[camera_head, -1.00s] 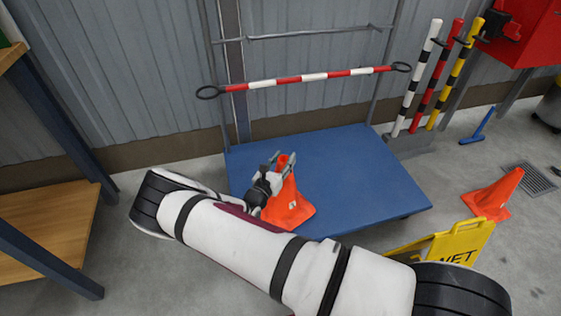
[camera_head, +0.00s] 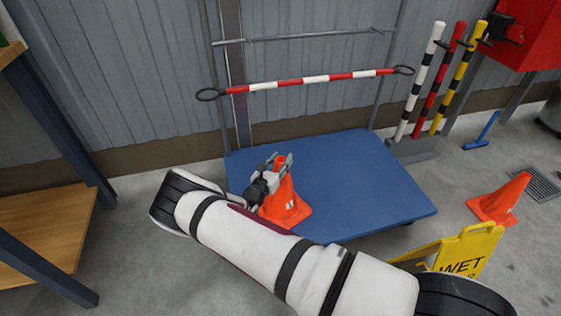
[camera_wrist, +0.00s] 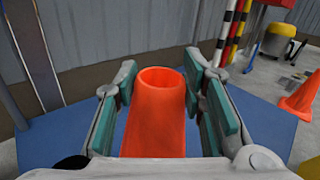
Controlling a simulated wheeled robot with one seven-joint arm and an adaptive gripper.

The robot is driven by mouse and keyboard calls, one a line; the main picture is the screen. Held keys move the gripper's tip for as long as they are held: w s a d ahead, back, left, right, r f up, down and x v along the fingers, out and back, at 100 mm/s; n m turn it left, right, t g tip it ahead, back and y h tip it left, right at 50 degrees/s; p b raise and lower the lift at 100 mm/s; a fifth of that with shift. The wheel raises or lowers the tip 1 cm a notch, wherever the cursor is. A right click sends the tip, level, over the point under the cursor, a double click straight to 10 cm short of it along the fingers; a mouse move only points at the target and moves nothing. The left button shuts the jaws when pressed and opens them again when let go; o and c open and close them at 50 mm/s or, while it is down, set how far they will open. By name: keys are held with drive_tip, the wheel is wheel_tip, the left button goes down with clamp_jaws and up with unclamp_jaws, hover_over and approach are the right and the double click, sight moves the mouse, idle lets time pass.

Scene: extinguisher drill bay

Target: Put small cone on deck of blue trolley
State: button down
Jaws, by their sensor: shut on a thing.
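The small orange cone (camera_head: 287,207) is in my gripper (camera_head: 279,163), over the front left part of the blue trolley's deck (camera_head: 362,175). My gripper is shut on the upper part of the cone, which stands about upright. In the wrist view the cone (camera_wrist: 157,115) sits between the two teal finger pads, its open top facing the camera. I cannot tell whether the cone's base touches the deck or hangs just above it.
Another orange cone (camera_head: 499,199) stands on the floor at the right. A yellow wet-floor sign (camera_head: 466,250) stands near the trolley's front right corner. A red-and-white bar (camera_head: 315,79) spans the trolley's rear frame. A wooden shelf (camera_head: 45,232) is at the left. The deck's middle and right are clear.

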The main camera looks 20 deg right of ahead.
drive_tip(key=c, duration=1)
unclamp_jaws()
drive_tip(key=shift+c, duration=0.2)
drive_tip(key=p+v, duration=0.2)
drive_tip(key=v, duration=1)
